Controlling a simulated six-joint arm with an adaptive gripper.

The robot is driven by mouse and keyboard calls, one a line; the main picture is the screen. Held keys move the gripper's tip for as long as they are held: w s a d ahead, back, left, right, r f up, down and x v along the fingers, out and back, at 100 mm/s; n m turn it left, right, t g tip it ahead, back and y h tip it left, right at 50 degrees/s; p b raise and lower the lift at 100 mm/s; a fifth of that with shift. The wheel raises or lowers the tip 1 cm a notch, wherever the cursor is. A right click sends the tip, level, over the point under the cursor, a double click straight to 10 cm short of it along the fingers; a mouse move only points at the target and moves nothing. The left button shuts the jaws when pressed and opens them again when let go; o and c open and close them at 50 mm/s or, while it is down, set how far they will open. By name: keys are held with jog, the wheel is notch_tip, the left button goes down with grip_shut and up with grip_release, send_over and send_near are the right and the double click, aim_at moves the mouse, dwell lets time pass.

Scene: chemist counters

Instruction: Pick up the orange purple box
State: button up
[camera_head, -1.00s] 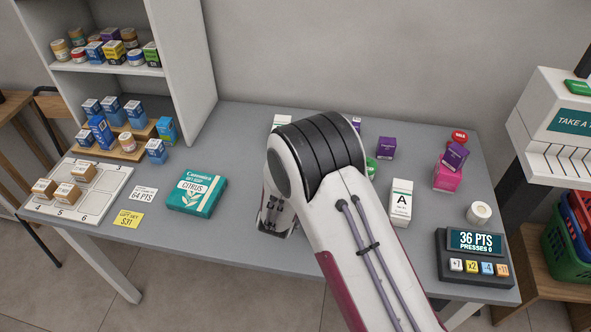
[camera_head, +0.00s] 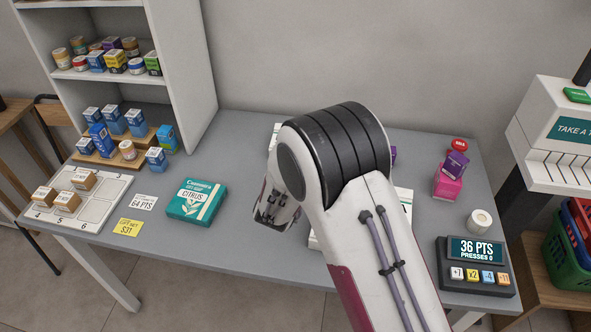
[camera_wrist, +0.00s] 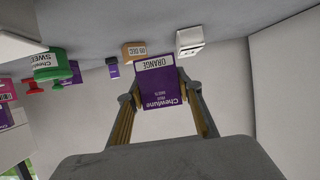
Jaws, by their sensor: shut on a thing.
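The purple box with a white "ORANGE" label (camera_wrist: 166,88) is in the wrist view, between the two fingers of my gripper (camera_wrist: 163,95). My gripper is shut on it, with a finger against each side. In the head view my gripper (camera_head: 274,210) is left of my arm's large joint, over the counter, and the held box is hidden there. Another purple box (camera_head: 456,164) sits on a pink box at the right of the counter. A sliver of a further purple box (camera_head: 394,154) shows beside my arm.
A teal citrus box (camera_head: 197,203) lies left of my gripper. A numbered tray (camera_head: 98,205) and a shelf unit (camera_head: 184,70) stand further left. A points device (camera_head: 475,267) and a white jar (camera_head: 479,221) are at the right. Counter between citrus box and gripper is clear.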

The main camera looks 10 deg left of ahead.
jog(key=shift+r, duration=1.9)
